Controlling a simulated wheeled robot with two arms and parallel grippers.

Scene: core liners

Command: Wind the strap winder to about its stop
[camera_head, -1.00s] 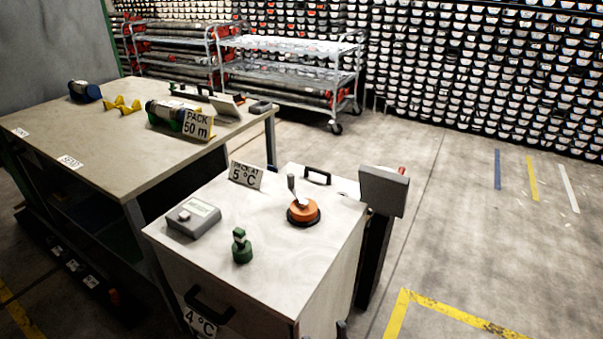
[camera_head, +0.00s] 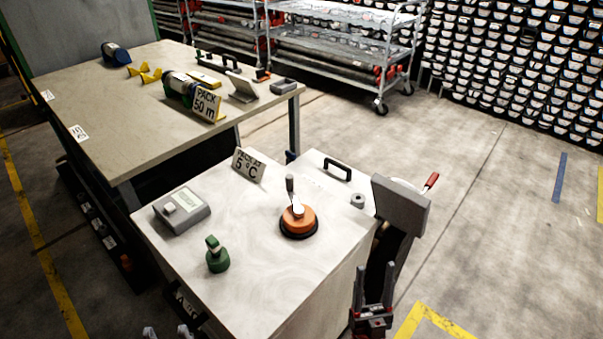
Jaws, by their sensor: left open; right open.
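No part is labelled as the strap winder. A grey box (camera_head: 401,207) stands on a dark post at the right side of the white cabinet, with a red-gripped crank handle (camera_head: 431,181) sticking up behind it. An orange round knob (camera_head: 298,221) with an upright lever sits on a black base on the cabinet top. My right gripper (camera_head: 373,287) is open and empty, below the grey box beside the cabinet's right side. My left gripper (camera_head: 167,332) is open at the bottom edge, in front of the cabinet; only its fingertips show.
The white cabinet top (camera_head: 262,270) also bears a grey device (camera_head: 182,210), a green fitting (camera_head: 217,256), a 5 °C sign (camera_head: 248,165) and a black handle (camera_head: 338,168). A workbench (camera_head: 95,110) stands behind left. The floor (camera_head: 480,230) at right is clear.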

